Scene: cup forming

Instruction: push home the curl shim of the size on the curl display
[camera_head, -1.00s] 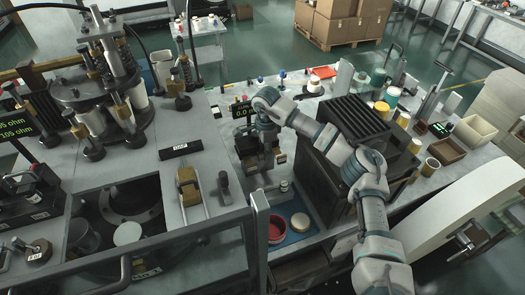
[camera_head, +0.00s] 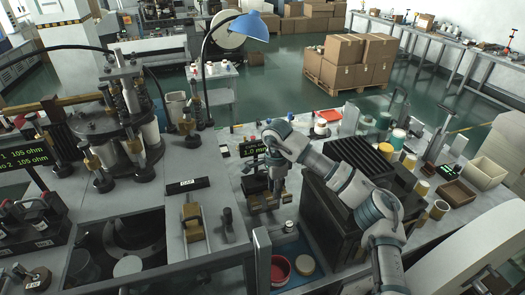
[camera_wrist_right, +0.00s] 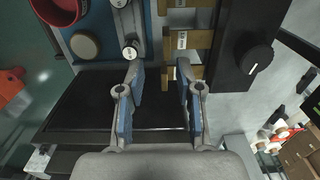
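The curl display (camera_head: 252,148) is a small black panel with green digits reading 1.0 mm. Below it in the head view is the shim station, with brass-coloured shims (camera_head: 262,201). In the right wrist view, labelled brass-coloured shim blocks (camera_wrist_right: 188,40) lie beside a dark block with a black knob (camera_wrist_right: 254,60); their labels are too small to read. My right gripper (camera_wrist_right: 158,76) is open and empty, pointing at this area, with its right finger close to the lower shim (camera_wrist_right: 171,72). In the head view my right gripper (camera_head: 277,192) is over the station. My left gripper is out of view.
A blue tray holds a red cup (camera_head: 280,270) and a round tan piece (camera_head: 303,263). A white-capped cylinder (camera_wrist_right: 130,52) stands near the left finger. A dark ribbed box (camera_head: 350,170) stands right of the station.

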